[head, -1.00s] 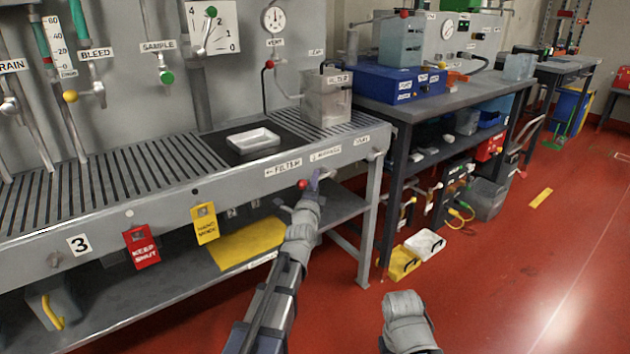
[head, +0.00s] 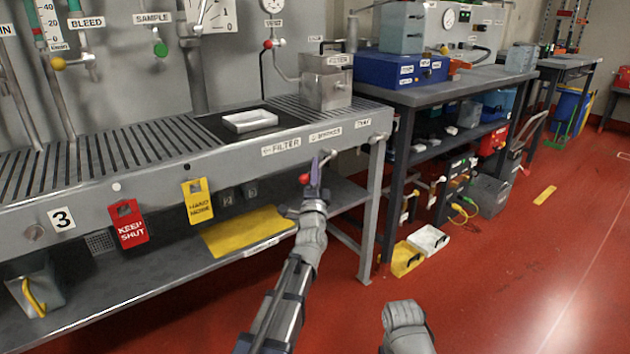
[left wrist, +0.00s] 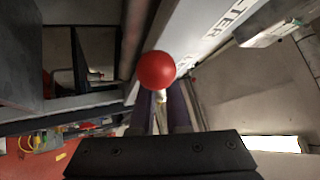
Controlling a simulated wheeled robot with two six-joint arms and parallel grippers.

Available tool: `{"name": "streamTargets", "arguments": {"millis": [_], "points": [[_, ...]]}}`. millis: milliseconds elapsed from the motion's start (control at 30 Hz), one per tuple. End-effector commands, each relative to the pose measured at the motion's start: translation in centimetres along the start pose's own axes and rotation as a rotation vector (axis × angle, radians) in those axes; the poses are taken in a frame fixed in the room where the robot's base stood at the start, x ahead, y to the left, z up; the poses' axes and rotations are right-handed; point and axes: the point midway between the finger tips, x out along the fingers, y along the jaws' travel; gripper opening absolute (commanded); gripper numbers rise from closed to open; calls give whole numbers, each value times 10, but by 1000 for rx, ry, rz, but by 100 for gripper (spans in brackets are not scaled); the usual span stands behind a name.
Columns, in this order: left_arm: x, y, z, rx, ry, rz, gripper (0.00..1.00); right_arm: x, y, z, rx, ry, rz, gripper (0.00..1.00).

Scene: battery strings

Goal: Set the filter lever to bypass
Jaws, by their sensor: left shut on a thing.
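The filter lever shows mainly as a red ball knob (head: 304,178) in front of the bench's front rail, below the "FILTER" label (head: 281,147) and the "BYPASS" label (head: 325,134). My left gripper (head: 316,172) is shut on the lever, right beside the knob. In the left wrist view the red knob (left wrist: 157,70) stands just beyond my purple fingers (left wrist: 162,112). The fingers hide most of the lever's shaft, and its pivot cannot be made out. My right gripper is out of view.
A red "KEEP SHUT" tag (head: 130,228) and a yellow "HAND MODE" tag (head: 198,205) hang from the rail to the left. A bench leg (head: 371,210) stands to the right. A lower shelf (head: 150,275) runs under the bench. The red floor at right is open.

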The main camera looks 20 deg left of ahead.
Motion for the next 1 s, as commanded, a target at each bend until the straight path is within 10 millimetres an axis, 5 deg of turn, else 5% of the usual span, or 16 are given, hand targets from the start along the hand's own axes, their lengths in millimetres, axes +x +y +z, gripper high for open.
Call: {"name": "streamTargets", "arguments": {"millis": [33,400,1000], "points": [[-2,14,-1,-32,-7,-32,0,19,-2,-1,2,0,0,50],[1,33,-9,-277,-76,-275,0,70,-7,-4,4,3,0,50],[16,53,-29,-644,-180,-642,0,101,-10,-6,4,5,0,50]]}}
